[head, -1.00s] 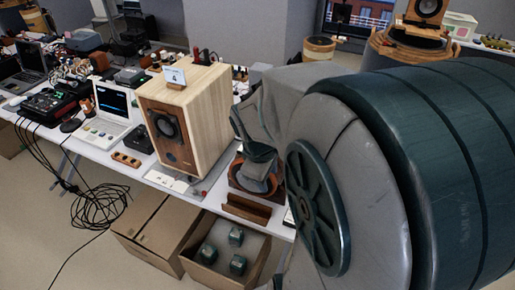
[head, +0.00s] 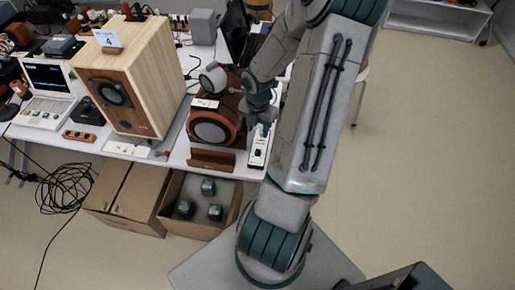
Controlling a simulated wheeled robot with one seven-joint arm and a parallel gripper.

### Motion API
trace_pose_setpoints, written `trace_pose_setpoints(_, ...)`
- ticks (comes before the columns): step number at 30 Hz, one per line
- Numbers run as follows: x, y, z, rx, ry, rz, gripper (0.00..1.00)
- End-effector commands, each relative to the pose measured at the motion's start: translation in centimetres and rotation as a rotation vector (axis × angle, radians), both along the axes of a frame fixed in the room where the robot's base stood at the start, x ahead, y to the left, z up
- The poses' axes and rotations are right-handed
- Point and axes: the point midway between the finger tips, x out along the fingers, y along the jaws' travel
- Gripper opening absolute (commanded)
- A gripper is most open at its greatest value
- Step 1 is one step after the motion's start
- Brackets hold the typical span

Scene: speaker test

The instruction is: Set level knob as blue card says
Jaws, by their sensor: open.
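A small pale card (head: 107,38) with blue edging and the figure 4 stands in a wooden holder on top of the large wooden speaker (head: 128,80). A narrow white box (head: 257,150) with dark round parts on its face lies at the table's front right edge. One of these may be the level knob, but it is too small to tell its setting. My gripper (head: 264,130) is open just above the far end of this box. I cannot tell whether it touches the box, and the arm partly hides the area.
A round brown speaker (head: 214,128) stands left of my gripper, with a brown wooden stand (head: 212,160) in front. A laptop (head: 46,92) is at the left. Below is a cardboard box (head: 172,211) with dark green blocks. Loose black cables (head: 62,190) lie on the floor.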

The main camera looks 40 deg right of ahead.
Motion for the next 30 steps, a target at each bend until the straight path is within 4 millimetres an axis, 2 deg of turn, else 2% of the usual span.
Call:
trace_pose_setpoints(9, -0.1, 0.2, -6.9, 0.003, 0.006, 0.002, 0.42)
trace_pose_setpoints(15, -0.1, 0.2, -10.4, 0.003, 0.004, 0.000, 0.42)
trace_pose_setpoints(21, 0.0, 0.1, -12.2, 0.000, 0.002, -0.002, 0.42)
trace_pose_setpoints(30, 0.0, 0.1, -12.4, 0.000, 0.002, -0.003, 0.42)
